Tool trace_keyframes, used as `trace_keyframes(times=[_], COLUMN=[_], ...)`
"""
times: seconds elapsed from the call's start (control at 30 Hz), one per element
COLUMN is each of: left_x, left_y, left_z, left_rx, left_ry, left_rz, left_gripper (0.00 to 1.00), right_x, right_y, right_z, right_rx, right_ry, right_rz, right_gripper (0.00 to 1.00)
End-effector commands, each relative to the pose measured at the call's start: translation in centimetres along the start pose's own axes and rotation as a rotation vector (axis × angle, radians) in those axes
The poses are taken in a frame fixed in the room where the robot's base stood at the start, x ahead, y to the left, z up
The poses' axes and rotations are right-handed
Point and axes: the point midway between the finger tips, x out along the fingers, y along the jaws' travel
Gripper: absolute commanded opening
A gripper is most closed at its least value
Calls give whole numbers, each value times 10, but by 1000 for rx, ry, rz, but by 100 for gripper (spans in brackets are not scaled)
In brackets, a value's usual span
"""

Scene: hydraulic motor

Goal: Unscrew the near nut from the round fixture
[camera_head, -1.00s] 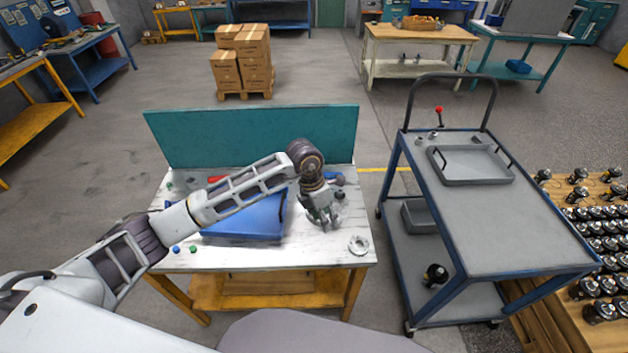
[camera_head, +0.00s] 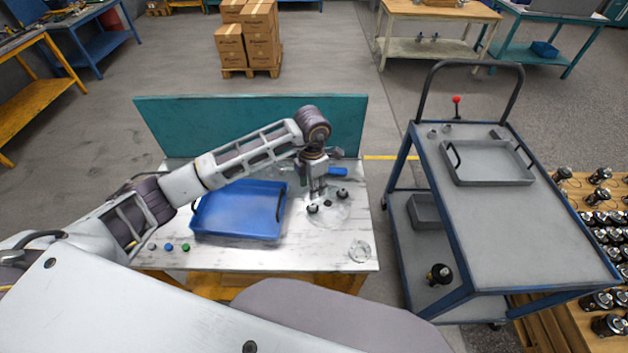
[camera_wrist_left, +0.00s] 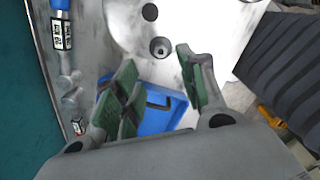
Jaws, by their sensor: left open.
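The round fixture (camera_head: 328,214) is a pale disc lying on the right part of the white worktable. Two dark nut-like pieces stand at it: the nearer one (camera_head: 312,208) at its left and a farther one (camera_head: 342,194) at its right. My left gripper (camera_head: 318,196) points down just above the fixture, between these pieces, open and empty. In the left wrist view its green-padded fingers (camera_wrist_left: 165,92) are apart with nothing between them. There the disc (camera_wrist_left: 190,25) fills the top, with a dark round feature (camera_wrist_left: 160,47) that could be a nut or a hole. My right gripper is out of view.
A blue tray (camera_head: 240,212) lies left of the fixture. A pale ring (camera_head: 359,251) sits at the table's front right. A teal panel (camera_head: 240,120) stands along the back edge. A blue-handled tool (camera_head: 338,171) lies behind the fixture. A grey cart (camera_head: 480,220) stands to the right.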

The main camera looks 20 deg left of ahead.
Motion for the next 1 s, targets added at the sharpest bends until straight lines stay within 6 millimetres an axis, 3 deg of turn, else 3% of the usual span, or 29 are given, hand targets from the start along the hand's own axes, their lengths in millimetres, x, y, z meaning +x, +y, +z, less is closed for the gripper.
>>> trace_keyframes(times=[0.47, 1.0], left_x=[4, 38], left_y=[0, 0], left_z=[0, 0], left_rx=[0, -1], left_ry=[0, -1], left_rz=[0, -1], left_gripper=[41, 41], right_x=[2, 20], right_y=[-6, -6], right_z=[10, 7], right_rx=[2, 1], right_ry=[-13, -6], right_rz=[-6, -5], right_gripper=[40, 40])
